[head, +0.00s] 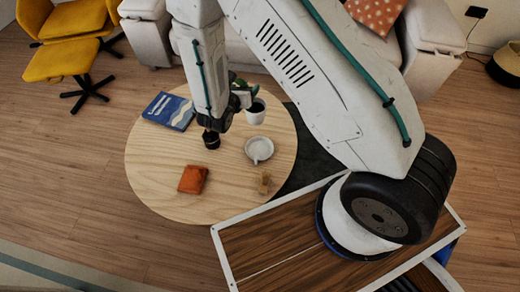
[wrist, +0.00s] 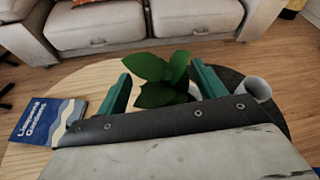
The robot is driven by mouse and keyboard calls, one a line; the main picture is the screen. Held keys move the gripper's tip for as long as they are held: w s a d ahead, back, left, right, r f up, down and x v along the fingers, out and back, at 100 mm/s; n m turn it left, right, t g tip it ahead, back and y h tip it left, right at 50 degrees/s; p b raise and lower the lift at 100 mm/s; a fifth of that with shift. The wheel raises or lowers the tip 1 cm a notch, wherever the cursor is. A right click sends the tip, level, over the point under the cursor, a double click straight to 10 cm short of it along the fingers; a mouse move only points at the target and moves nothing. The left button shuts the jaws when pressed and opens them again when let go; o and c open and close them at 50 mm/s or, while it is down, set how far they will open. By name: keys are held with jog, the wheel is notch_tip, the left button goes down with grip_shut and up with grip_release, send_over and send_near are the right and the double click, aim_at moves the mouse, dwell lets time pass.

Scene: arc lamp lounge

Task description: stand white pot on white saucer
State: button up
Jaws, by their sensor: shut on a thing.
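The white pot (wrist: 193,90) holds a green leafy plant (wrist: 160,78); leaves cover most of the pot in the wrist view. In the head view the leaves (head: 240,85) show beside my gripper (head: 240,99), and the pot is largely hidden. My gripper's green fingers (wrist: 163,85) stand on either side of the plant, shut on the pot. I cannot tell whether the pot touches the table. The white saucer (head: 259,149) lies on the round table, nearer the robot than my gripper, with nothing standing on it.
A white cup (head: 256,113) with a dark inside stands close to the right of my gripper. The round wooden table (head: 152,165) also bears a blue book (head: 168,111), an orange pouch (head: 193,179) and a small tan item (head: 264,183). A pale sofa (wrist: 95,25) stands behind.

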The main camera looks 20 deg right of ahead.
jog(key=m+g+h, duration=0.1)
send_over(250, 117)
notch_tip(250, 117, down, 5)
jog(key=f, duration=0.4)
jog(key=shift+s+a+f, duration=0.35)
jog(key=shift+a, duration=0.05)
jog(key=shift+f, duration=2.65)
jog(key=o, duration=1.7)
